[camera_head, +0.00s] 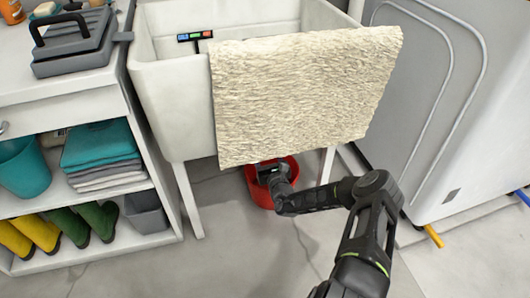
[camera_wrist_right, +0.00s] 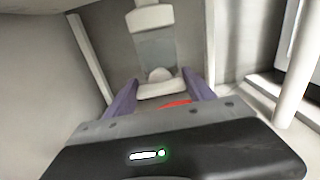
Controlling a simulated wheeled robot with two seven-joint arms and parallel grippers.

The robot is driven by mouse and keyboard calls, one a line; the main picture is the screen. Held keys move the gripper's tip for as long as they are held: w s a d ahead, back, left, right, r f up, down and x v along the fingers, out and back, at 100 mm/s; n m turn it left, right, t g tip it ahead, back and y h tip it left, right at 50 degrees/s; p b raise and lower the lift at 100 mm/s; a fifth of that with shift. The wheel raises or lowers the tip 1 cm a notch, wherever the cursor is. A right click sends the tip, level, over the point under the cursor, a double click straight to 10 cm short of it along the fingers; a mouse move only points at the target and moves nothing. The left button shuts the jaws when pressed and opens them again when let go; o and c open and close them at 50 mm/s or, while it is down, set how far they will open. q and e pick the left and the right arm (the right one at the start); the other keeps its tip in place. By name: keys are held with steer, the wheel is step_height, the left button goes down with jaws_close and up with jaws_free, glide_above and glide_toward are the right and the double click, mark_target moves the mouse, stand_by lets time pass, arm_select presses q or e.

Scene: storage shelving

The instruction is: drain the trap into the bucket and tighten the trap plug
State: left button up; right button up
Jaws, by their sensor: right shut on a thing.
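The red bucket (camera_head: 259,190) stands on the floor under the sink, partly hidden by my arm and the hanging towel. My right gripper (camera_head: 268,168) reaches in above the bucket below the towel's lower edge. In the right wrist view the trap (camera_wrist_right: 157,47) is a pale upright fitting with a greyish middle section. The white trap plug (camera_wrist_right: 160,90) is at its lower end, between the two purple fingers of my right gripper (camera_wrist_right: 160,80), which is shut on it. A sliver of red bucket rim (camera_wrist_right: 176,103) shows below. No water is visible. My left gripper is out of view.
A cream towel (camera_head: 300,95) hangs over the front of the white sink (camera_head: 170,95) and hides the trap from above. Sink legs (camera_head: 188,200) stand on both sides. A shelf unit (camera_head: 100,258) is at left, a large white appliance (camera_head: 470,130) at right. The front floor is clear.

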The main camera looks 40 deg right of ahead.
steer(key=n+p, duration=0.2)
steer(key=p, duration=0.1)
steer(key=n+p, duration=0.1)
steer(key=p, duration=0.1)
steer(key=shift+a+r+n, duration=0.15)
steer(key=shift+r+n, duration=0.1)
steer(key=shift+n, duration=0.05)
steer(key=n+p, duration=0.2)
steer(key=shift+f+n, duration=0.1)
steer(key=shift+n, duration=0.3)
steer(key=n+p, duration=0.3)
steer(key=n, duration=0.1)
steer(key=shift+f, duration=0.15)
steer(key=shift+f+n+p, duration=0.2)
steer(key=shift+n+p, duration=0.55)
steer(key=shift+n, duration=1.75)
steer(key=o, duration=1.4)
